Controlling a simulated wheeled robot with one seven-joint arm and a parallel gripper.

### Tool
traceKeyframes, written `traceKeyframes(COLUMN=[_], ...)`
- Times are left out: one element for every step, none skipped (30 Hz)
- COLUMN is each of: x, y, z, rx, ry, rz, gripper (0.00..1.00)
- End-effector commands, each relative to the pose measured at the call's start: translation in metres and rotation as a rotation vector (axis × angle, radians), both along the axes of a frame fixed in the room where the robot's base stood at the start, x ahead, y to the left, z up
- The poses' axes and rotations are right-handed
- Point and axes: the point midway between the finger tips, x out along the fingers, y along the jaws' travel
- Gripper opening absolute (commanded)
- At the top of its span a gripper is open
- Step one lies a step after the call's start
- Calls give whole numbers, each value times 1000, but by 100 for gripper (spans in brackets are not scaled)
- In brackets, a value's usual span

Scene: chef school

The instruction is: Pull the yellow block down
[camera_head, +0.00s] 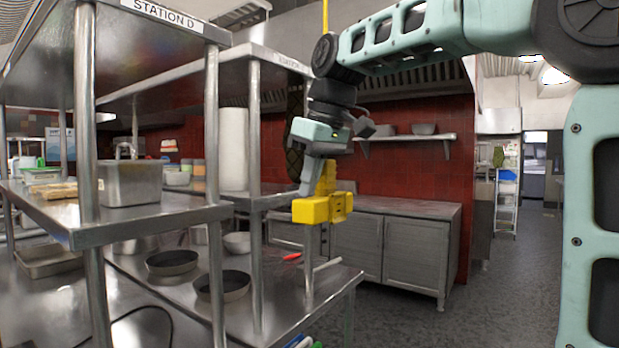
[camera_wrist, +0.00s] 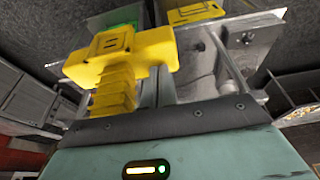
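The yellow block (camera_head: 318,210) hangs in mid-air with a ribbed yellow stem above it, under my wrist. A yellow cord (camera_head: 325,15) comes down from the top of the picture and passes behind my arm. My gripper (camera_head: 309,185) points down right at the stem and just above the block. In the wrist view the block (camera_wrist: 112,45) and its ribbed stem are close, left of centre, just beyond the gripper's housing. The fingers are largely hidden, so I cannot tell whether they touch or hold it.
A steel table (camera_head: 275,300) with dark pans (camera_head: 172,262) stands left, below an upper shelf (camera_head: 150,215) carried on posts close to my gripper. Steel cabinets (camera_head: 410,250) stand behind. Open floor (camera_head: 500,285) lies to the right.

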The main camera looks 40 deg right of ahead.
Motion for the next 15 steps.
traceKeyframes(x=[0, 0, 0, 0, 0, 0, -1, -1, -1, -1, -1, 0, 0, 0, 0], y=[0, 0, 0, 0, 0, 0, 0, 0, 0, 0, 0, 0, 0, 0, 0], z=[-10, -13, -17, -20, -23, -26, -29, -32, -36, -39, -42, -46, -48, -51, -55], rx=[0, 0, 0, 0, 0, 0, -1, -1, -1, -1, -1, 0, 0, 0, 0], ry=[3, 3, 3, 4, 4, 4, 5, 5, 5, 5, 5, 4, 4, 4, 3], rz=[-1, -1, -1, -1, -1, -1, -1, -1, -1, -1, -1, -1, -1, -1, -1], gripper=[0, 0, 0, 0, 0, 0, 0, 0, 0, 0, 0, 0, 0, 0, 0])
